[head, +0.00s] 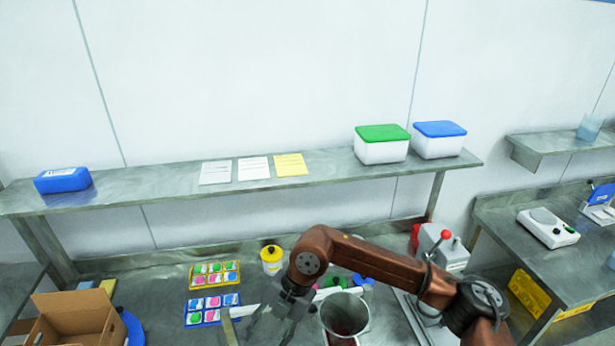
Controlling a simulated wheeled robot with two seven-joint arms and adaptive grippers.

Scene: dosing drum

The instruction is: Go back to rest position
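My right arm reaches in from the lower right, bent across the bench. Its dark grey gripper (272,326) points down, left of an open metal drum (361,323) with a reddish inside. The fingers look spread apart, with nothing visible between them, though the tips run close to the lower picture edge. A pale bar (246,310) passes behind the gripper; I cannot tell whether they touch. My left gripper is not in view.
Near the gripper are a yellow tray (192,286) and a blue tray (189,323) of small packs, and a yellow-lidded jar (272,266). A cardboard box (75,325) stands at left. A grey machine with a red knob (447,248) stands behind my arm. A shelf (130,190) overhangs the bench.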

